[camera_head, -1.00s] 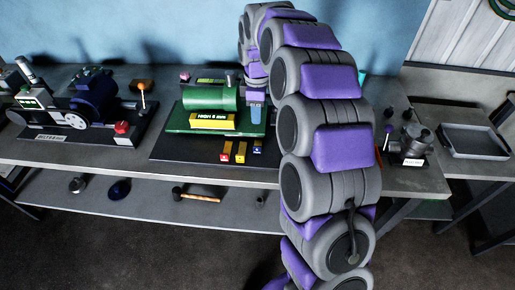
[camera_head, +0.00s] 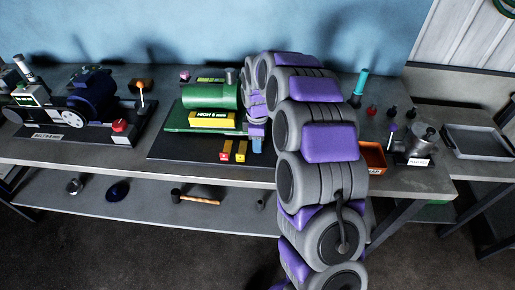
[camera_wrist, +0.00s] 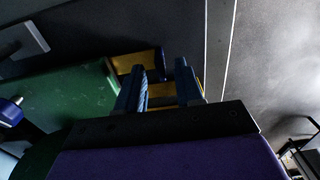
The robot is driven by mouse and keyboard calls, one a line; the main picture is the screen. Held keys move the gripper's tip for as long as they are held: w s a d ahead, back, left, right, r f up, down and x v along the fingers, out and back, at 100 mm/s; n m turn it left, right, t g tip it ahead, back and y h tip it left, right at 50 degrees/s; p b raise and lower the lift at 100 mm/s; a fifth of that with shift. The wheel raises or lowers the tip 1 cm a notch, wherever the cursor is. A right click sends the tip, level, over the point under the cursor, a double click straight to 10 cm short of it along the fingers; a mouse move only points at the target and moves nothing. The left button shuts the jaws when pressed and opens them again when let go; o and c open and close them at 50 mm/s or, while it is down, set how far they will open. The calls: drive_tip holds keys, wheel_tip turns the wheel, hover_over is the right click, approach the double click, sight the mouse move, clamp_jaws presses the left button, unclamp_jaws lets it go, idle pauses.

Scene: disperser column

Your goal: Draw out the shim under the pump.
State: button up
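The green pump (camera_head: 212,97) sits on a green base plate (camera_head: 180,123), with a yellow block marked "HIGH 6 mm" (camera_head: 212,119) at its front. Two yellow shim-like pieces, one red-ended (camera_head: 225,151) and one beside it (camera_head: 241,151), stick out at the plate's front edge. A third, blue-ended piece is hidden behind my gripper (camera_head: 257,146) in the head view. In the wrist view my gripper (camera_wrist: 158,84) has its blue fingers apart, with yellow (camera_wrist: 162,96) showing between them and a blue-ended yellow piece (camera_wrist: 138,61) just beyond. I cannot tell whether the fingers touch anything.
A blue motor rig (camera_head: 92,95) stands on the left of the bench. Right of my arm are an orange tray (camera_head: 373,155), a teal-topped tool (camera_head: 360,86), a grey fitting (camera_head: 419,142) and a grey tray (camera_head: 476,140). A hammer (camera_head: 196,198) lies on the lower shelf.

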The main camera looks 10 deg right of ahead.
drive_tip(key=shift+f, duration=1.3)
drive_tip(key=shift+c, duration=0.2)
clamp_jaws()
